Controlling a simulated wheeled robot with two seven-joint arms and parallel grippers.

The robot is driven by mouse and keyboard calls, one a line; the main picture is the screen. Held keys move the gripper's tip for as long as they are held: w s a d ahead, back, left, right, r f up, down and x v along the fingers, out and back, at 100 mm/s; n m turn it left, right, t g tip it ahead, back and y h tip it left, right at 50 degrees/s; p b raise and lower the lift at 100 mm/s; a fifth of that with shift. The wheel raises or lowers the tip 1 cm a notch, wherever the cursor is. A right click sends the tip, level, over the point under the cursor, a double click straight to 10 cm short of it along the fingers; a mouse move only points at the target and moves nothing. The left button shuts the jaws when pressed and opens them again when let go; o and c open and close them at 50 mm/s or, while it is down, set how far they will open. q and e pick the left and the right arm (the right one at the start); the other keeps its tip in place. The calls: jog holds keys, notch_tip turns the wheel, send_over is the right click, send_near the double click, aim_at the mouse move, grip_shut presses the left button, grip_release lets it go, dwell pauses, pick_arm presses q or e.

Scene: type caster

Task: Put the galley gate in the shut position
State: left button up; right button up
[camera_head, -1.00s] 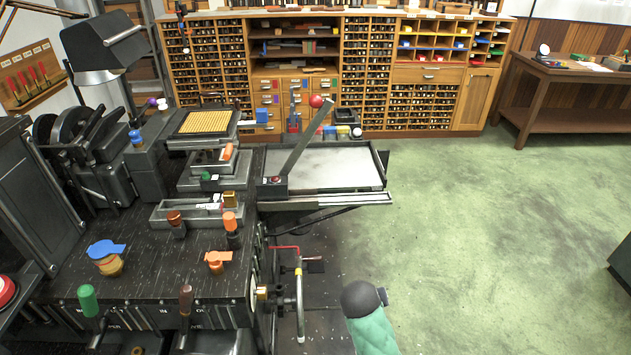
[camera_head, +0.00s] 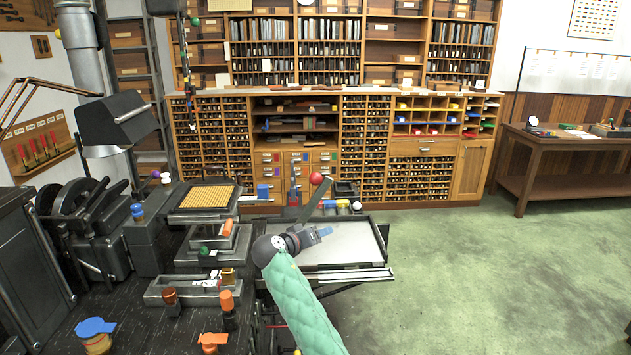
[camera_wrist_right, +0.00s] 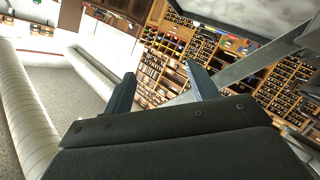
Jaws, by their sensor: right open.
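A grey bar lever (camera_head: 309,203) with a red ball knob (camera_head: 316,178) rises at the left side of the pale galley tray (camera_head: 350,243); I take it for the galley gate. Its lower part is hidden behind my right gripper (camera_head: 327,232). That gripper is open and empty, over the tray's left part, beside and below the knob. In the right wrist view, the open fingers (camera_wrist_right: 162,88) are spread, and a grey bar (camera_wrist_right: 250,65) runs diagonally just beyond the right finger. I cannot tell whether they touch. My left gripper is not in view.
The dark caster machine (camera_head: 130,290) fills the left, with an orange-topped knob (camera_head: 228,302) and a blue-topped knob (camera_head: 95,328) standing up. A wooden type cabinet (camera_head: 365,150) is behind. Green floor (camera_head: 480,270) at the right is open.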

aim_at(311, 180)
jog(key=w+a+r, duration=0.1)
jog(key=r, duration=0.3)
jog(key=w+a+r+t+h, duration=0.1)
jog(key=w+a+r, duration=0.1)
jog(key=r, duration=0.2)
jog(key=w+a+r+h, duration=0.1)
jog(key=w+r, duration=0.1)
jog(key=r, duration=0.2)
jog(key=shift+w+a+r+m+t, duration=0.1)
jog(key=shift+a+r+m+t, duration=0.2)
jog(key=shift+a+t, duration=0.1)
jog(key=shift+w+r+h, duration=0.1)
jog(key=shift+r+h, duration=0.1)
jog(key=shift+h, duration=0.2)
jog(key=shift+w+d+r, duration=0.1)
jog(key=shift+w, duration=0.05)
jog(key=shift+w+d+p, duration=0.15)
jog(key=shift+d+p, duration=0.05)
jog(key=shift+p, duration=0.1)
jog(key=p+x, duration=0.2)
jog(key=x, duration=0.2)
jog(key=shift+w+d, duration=0.25)
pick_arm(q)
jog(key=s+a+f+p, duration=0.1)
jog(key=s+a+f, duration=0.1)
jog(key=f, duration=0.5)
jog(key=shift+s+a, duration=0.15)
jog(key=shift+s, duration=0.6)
pick_arm(e)
jog(key=shift+x, duration=1.1)
